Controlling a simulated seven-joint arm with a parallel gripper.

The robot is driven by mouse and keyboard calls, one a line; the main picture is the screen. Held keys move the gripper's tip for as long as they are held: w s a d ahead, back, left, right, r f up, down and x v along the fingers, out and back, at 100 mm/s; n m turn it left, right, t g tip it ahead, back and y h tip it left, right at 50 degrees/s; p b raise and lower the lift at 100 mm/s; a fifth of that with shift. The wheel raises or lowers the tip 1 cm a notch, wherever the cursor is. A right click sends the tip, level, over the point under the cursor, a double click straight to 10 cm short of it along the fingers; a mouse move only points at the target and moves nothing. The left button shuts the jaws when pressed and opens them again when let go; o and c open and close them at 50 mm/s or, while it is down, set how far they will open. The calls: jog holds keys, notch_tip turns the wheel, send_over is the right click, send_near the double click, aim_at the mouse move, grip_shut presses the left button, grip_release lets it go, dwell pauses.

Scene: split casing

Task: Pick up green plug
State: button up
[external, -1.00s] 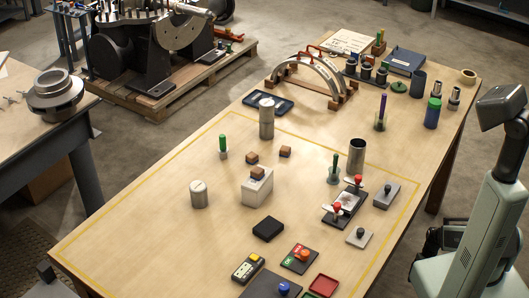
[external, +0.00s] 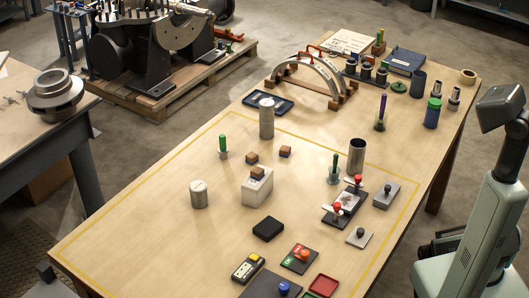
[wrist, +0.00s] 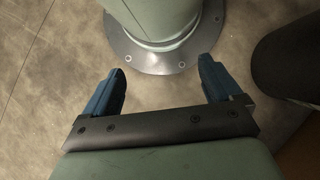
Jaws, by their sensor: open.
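An upright green peg in a small grey base (external: 223,147) stands on the left part of the wooden table in the external view. A second upright green peg in a grey-green flanged base (external: 335,168) stands further right, beside an open metal cylinder. I cannot tell which of the two is the green plug. My gripper (wrist: 160,66) shows only in the wrist view, with its two blue fingers wide apart and nothing between them. It hangs over the floor near my own base, away from both pegs.
A clamp fixture (external: 343,207) is close in front of the right peg. The table's left front is clear.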

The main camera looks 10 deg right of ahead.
jog(key=shift+c, duration=0.3)
jog(key=c, duration=0.6)
